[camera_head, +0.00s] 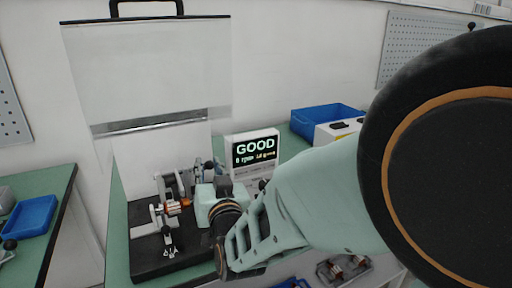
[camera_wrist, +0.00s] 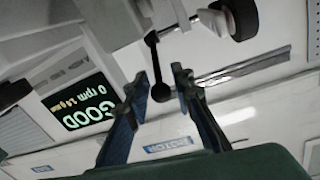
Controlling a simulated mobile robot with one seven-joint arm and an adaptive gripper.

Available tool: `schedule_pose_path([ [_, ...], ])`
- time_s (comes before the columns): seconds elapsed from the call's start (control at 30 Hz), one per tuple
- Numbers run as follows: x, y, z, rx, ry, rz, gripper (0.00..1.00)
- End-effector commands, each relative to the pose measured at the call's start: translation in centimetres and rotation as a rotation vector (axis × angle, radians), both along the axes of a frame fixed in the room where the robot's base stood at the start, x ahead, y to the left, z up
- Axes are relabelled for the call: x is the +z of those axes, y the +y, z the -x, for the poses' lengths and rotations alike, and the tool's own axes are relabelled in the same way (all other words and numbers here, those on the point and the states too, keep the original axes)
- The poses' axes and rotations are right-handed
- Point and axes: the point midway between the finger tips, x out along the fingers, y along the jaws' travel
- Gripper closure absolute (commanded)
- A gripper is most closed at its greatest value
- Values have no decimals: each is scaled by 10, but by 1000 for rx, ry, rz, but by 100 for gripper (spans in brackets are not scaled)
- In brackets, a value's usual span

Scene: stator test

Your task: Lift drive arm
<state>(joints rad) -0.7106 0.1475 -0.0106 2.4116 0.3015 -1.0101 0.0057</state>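In the wrist view a black lever with a round knob (camera_wrist: 161,92), which looks like the drive arm's handle, hangs from a pale mechanism (camera_wrist: 125,20). My gripper (camera_wrist: 160,75) is open, with one finger on each side of the knob. A gap shows between the knob and each finger. In the head view the test fixture stands on a black base (camera_head: 150,262), with a copper-wound part (camera_head: 173,208) in it. My own arm hides the fixture's right side, and my fingertips cannot be made out there.
A display (camera_head: 255,150) beside the fixture reads GOOD and 0 rpm. A raised clear cover (camera_head: 150,70) stands over the fixture. A blue bin (camera_head: 325,115) and a white box are at the back right. A grey tray (camera_head: 345,272) with copper-wound parts is low at the front.

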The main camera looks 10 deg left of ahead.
Motion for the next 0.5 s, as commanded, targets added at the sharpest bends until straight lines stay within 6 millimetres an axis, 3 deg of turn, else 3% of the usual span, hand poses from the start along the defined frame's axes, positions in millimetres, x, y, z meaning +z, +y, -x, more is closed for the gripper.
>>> schedule_pose_path([
  [0.2,-1,16,-35,-1,0,2,78],
  [0.5,0,26,-55,-1,0,2,78],
])
